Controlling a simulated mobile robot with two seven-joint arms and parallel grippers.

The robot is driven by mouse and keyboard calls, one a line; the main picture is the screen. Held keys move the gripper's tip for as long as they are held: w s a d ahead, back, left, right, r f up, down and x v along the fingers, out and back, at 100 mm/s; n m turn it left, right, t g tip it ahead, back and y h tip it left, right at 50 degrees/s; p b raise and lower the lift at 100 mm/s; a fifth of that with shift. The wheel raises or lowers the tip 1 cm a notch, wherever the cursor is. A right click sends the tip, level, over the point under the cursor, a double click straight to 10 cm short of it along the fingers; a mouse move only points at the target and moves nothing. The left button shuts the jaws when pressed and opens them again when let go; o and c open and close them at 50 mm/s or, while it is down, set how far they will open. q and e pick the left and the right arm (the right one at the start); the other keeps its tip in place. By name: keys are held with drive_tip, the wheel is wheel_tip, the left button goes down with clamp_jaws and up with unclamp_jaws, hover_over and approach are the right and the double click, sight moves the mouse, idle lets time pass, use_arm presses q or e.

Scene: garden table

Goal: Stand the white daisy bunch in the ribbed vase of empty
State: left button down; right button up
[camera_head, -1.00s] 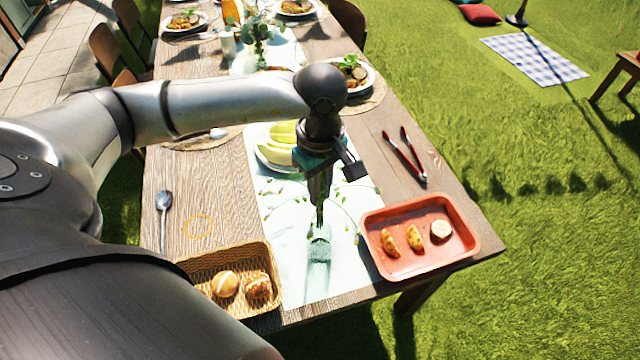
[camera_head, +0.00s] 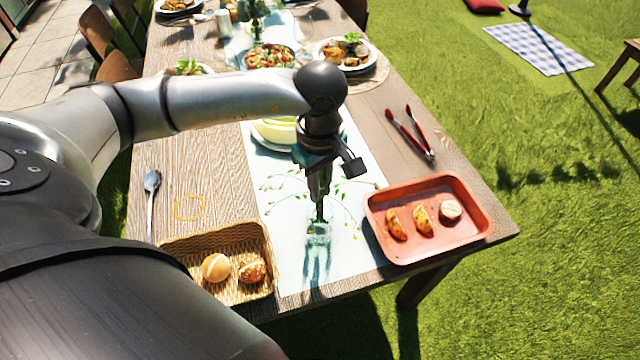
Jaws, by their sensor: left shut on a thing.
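My left gripper (camera_head: 319,203) points down over the table runner, shut on thin green stems. Leafy sprigs (camera_head: 350,212) arch out on both sides of the fingers; white daisy heads are hard to make out against the pale runner. A small clear glass vase (camera_head: 318,232) stands on the runner straight below the fingertips. The stems seem to reach its mouth, but I cannot tell whether they are inside. Its ribs are too small to see. My right gripper is not in view.
A wicker basket with two rolls (camera_head: 232,290) stands front left, a spoon (camera_head: 151,195) behind it. A red tray (camera_head: 478,226) with food stands right, tongs (camera_head: 418,135) behind it. The runner's front is clear.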

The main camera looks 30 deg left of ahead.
use_arm(q)
drive_tip(key=shift+f, duration=0.25)
drive_tip(key=c, duration=0.8)
unclamp_jaws()
drive_tip(key=shift+o, duration=0.2)
wheel_tip(320, 180, up, 15)
drive_tip(key=shift+r+p, duration=0.15)
drive_tip(key=shift+p, duration=0.45)
